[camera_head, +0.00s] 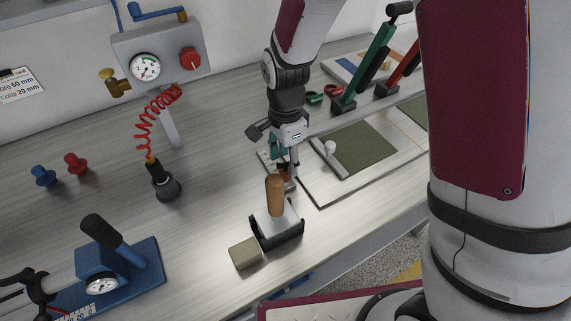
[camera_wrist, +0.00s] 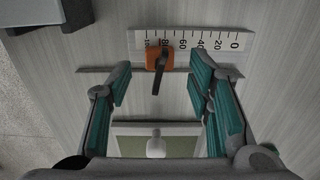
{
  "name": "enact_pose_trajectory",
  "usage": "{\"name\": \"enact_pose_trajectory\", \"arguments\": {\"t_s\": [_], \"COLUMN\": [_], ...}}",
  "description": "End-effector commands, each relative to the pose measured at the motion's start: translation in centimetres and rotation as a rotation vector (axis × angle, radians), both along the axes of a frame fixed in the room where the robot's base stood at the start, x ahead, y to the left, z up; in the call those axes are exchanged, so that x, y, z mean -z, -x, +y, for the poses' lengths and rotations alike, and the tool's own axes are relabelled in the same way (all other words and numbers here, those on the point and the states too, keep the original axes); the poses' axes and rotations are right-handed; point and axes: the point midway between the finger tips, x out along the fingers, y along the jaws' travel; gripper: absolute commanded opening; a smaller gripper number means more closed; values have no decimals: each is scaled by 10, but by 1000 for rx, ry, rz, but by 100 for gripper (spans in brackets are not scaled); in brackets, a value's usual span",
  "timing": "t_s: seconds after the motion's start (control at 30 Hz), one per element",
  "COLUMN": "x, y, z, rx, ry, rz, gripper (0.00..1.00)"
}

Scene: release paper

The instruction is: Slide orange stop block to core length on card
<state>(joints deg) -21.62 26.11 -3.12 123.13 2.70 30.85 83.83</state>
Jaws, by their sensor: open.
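The orange stop block (camera_wrist: 153,59) sits on a rail along a white ruler scale (camera_wrist: 205,40) marked 0 to 100, near the 80 mark. A dark lever (camera_wrist: 159,75) sticks out from it. In the head view the block (camera_head: 289,185) is mostly hidden below my gripper. My gripper (camera_wrist: 161,70) is open, with its teal fingers on either side of the block and lever and a gap on both sides. The card (camera_head: 18,86) on the wall at the left is partly cut off; it reads "60 mm" and "Collar 20 mm".
A wooden-handled tool (camera_head: 275,195) in a dark holder and a tan block (camera_head: 245,253) stand near the front edge. A green-grey pad board (camera_head: 355,148) lies to the right. A gauge stand (camera_head: 160,60), red coiled hose and blue press (camera_head: 110,265) are left.

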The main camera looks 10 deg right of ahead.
Motion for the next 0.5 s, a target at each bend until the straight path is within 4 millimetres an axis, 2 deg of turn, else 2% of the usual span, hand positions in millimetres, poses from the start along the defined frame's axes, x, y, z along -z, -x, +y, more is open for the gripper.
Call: {"name": "enact_pose_trajectory", "arguments": {"t_s": [0.03,0.2,0.5], "x": [9,27,34], "y": [1,1,0], "z": [-1,0,0], "rx": [1,-1,-1], "ry": [2,1,0], "rz": [4,2,0], "gripper": [47,47,47]}}
